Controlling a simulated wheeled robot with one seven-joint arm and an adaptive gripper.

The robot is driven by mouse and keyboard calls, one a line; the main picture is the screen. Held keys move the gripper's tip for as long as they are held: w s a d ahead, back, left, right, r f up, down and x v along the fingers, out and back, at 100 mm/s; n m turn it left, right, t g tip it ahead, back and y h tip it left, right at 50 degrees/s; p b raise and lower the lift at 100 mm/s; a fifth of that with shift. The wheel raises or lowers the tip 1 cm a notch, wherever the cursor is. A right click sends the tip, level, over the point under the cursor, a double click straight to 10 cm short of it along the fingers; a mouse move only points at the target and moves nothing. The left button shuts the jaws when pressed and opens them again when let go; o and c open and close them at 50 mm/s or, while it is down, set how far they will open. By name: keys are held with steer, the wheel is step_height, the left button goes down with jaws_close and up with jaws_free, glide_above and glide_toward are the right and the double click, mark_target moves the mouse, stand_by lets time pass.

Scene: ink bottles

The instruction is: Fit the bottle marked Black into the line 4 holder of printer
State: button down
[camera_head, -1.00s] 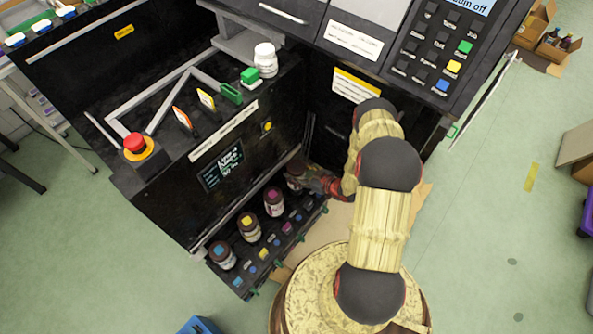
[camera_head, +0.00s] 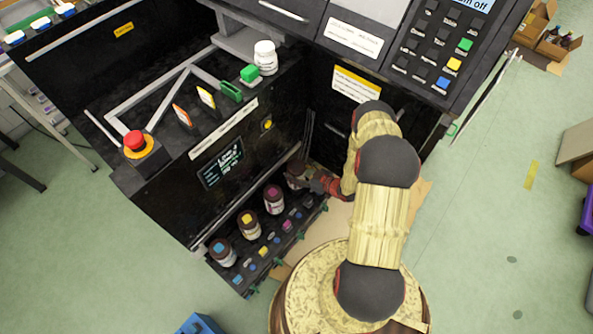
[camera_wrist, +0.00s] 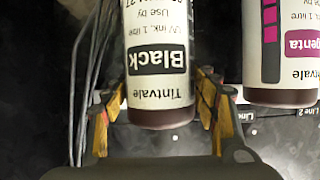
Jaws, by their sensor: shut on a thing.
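My gripper (camera_head: 303,181) is at the far end of the row of bottles at the printer's base in the head view. In the wrist view the Black bottle (camera_wrist: 158,62) stands between the two fingers of my gripper (camera_wrist: 160,112), its label upside down in the picture. The gripper is shut on it. In the head view the gripper largely hides this bottle and the holder under it, so I cannot tell how deep it sits. The black printer (camera_head: 180,185) carries the holder rack (camera_head: 245,281).
Bottles with magenta (camera_head: 274,200), yellow (camera_head: 249,226) and blue (camera_head: 222,252) tops stand in the row left of my gripper. The magenta bottle (camera_wrist: 283,55) is close beside the Black one. The printer wall and a dark panel (camera_head: 325,130) rise behind.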

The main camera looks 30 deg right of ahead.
steer(key=shift+f, duration=0.1)
stand_by(0.3)
steer(key=shift+f, duration=0.4)
steer(key=c, duration=0.5)
jaws_free()
steer(key=shift+s, duration=0.15)
steer(key=v, duration=1.1)
steer(key=shift+s+d+r, duration=0.1)
steer(key=shift+s+d, duration=0.05)
steer(key=shift+s, duration=0.2)
